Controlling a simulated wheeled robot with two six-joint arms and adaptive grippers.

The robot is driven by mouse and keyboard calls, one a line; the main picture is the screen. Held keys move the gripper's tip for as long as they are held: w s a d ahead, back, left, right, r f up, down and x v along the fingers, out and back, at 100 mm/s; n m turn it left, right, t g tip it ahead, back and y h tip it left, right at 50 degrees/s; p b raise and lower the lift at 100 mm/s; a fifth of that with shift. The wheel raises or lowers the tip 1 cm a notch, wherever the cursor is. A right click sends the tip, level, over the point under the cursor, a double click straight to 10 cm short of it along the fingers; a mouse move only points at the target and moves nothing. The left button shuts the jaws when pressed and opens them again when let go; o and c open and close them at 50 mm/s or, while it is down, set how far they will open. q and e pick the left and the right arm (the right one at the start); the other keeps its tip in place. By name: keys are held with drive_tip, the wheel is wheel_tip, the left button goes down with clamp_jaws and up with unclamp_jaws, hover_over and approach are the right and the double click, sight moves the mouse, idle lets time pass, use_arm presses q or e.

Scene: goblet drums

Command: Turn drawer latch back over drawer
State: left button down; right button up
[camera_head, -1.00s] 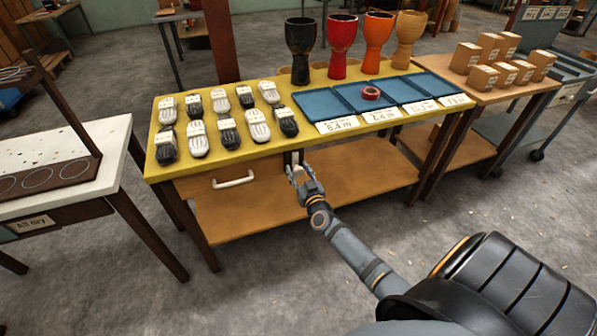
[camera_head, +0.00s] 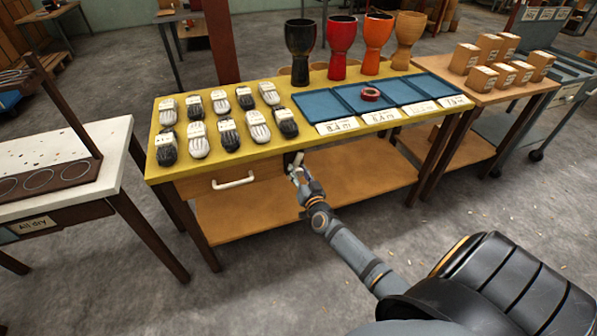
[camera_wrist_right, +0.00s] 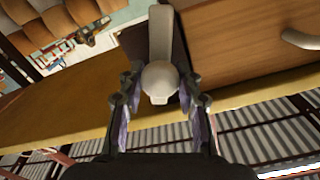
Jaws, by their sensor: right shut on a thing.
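The drawer (camera_head: 203,187) with its white handle (camera_head: 233,180) sits shut under the left part of the yellow table. The drawer latch (camera_head: 299,158) is a small pale piece on the table's front, right of the drawer. In the right wrist view the latch (camera_wrist_right: 160,35) is a cream bar with a rounded end, and the drawer front (camera_wrist_right: 235,45) lies to its right. My right gripper (camera_head: 294,173) is shut on the latch, its fingers (camera_wrist_right: 160,88) on both sides of the rounded end. They partly hide the latch in the head view. My left gripper is out of view.
The yellow table (camera_head: 290,148) holds several shoe-like black and white items, blue trays (camera_head: 322,106), a red roll (camera_head: 371,94) and several goblet drums (camera_head: 342,50). A wooden lower shelf (camera_head: 340,180) lies below.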

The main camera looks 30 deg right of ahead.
drive_tip(key=m, duration=0.6)
drive_tip(key=shift+d+f, duration=0.1)
drive_tip(key=m, duration=0.4)
drive_tip(key=shift+f+m+b, duration=0.1)
drive_tip(key=shift+m+b, duration=0.2)
drive_tip(key=shift+m, duration=1.3)
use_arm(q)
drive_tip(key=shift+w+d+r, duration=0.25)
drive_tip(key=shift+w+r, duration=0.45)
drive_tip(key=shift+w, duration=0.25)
use_arm(e)
drive_tip(key=shift+m, duration=0.3)
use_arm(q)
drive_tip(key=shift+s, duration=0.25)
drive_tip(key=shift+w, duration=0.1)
